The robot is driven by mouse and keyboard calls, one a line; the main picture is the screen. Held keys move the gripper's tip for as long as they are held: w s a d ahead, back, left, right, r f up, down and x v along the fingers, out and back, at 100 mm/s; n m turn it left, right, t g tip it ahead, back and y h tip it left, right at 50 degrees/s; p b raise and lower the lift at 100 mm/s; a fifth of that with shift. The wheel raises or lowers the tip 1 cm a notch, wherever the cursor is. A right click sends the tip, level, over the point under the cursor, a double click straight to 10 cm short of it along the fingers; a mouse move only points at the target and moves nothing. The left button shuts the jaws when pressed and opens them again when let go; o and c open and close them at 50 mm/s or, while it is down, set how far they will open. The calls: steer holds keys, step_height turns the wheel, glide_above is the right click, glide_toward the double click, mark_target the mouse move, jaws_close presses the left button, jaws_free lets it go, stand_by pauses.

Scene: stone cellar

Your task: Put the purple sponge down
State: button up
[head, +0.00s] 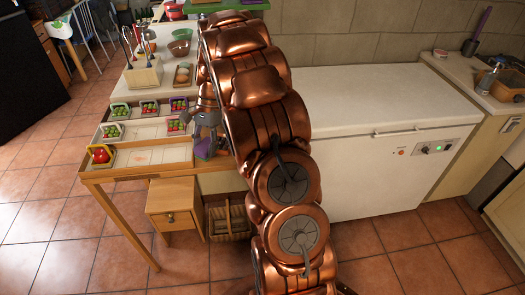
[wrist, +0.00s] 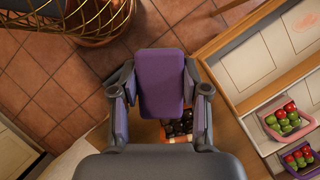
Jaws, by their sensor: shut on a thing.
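The purple sponge (wrist: 160,80) is a flat rounded block, held between the two fingers of my gripper (wrist: 158,100) in the wrist view. In the head view my gripper (head: 206,121) is over the right end of the wooden table, and the purple sponge (head: 204,149) shows at its fingers. The wrist view shows the sponge above the floor and table edge area. I cannot tell whether its lower side touches anything.
A punnet with dark contents (wrist: 180,128) is partly hidden below my gripper. Small punnets of red and green fruit (head: 150,107) stand on the table. A wicker basket (head: 228,222) and a wooden drawer stool (head: 174,207) are below. The white chest freezer (head: 370,100) has a clear lid.

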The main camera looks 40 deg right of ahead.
steer(key=s+d+f+m+t+h+b, duration=0.25)
steer(key=s+d+m, duration=0.3)
steer(key=m, duration=0.45)
steer(key=s+d+f+m+t+h+b, duration=0.1)
steer(key=s+d+f+m+t+b, duration=0.1)
steer(key=s+d+m+t+b, duration=0.45)
steer(key=w+d+m+g+p, duration=0.1)
steer(key=w+d+p, duration=0.1)
steer(key=w+d, duration=0.1)
steer(key=w+d+f+m+g+p, duration=0.1)
steer(key=w+d+p, duration=0.1)
steer(key=w+d, duration=0.1)
steer(key=w+d+m+g+p, duration=0.1)
steer(key=w+d+p, duration=0.1)
steer(key=w+d, duration=0.1)
steer(key=shift+w+d+f, duration=0.15)
steer(key=shift+w+d, duration=0.05)
steer(key=shift+d, duration=0.3)
steer(key=shift+w+d+f, duration=0.1)
steer(key=shift+f, duration=0.05)
steer(key=shift+f+p, duration=0.65)
steer(key=shift+f, duration=0.95)
steer(key=shift+f, duration=0.1)
steer(key=o, duration=1.1)
